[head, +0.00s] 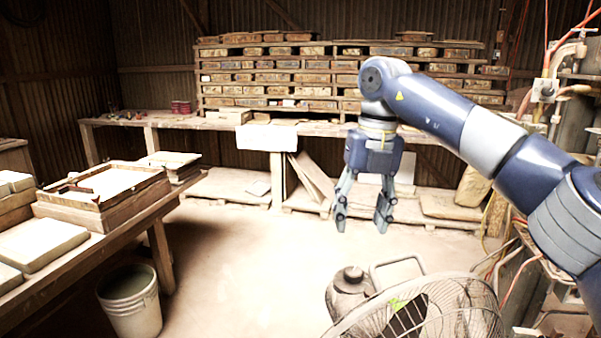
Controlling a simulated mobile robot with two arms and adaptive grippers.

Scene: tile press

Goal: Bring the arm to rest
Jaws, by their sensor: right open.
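My right arm (482,138) comes in from the right side of the head view and reaches toward the middle. My right gripper (361,222) hangs from it pointing down. Its two fingers are spread apart with nothing between them. It is in the air in front of the back bench and appears to touch nothing. My left gripper does not show.
A wooden table at left carries a framed tray (103,196) and pale tiles (40,243). A white bucket (131,301) stands below it. A fan (425,315) and a dark canister (350,290) are low in front. Hoses and machinery crowd the right. The middle floor is clear.

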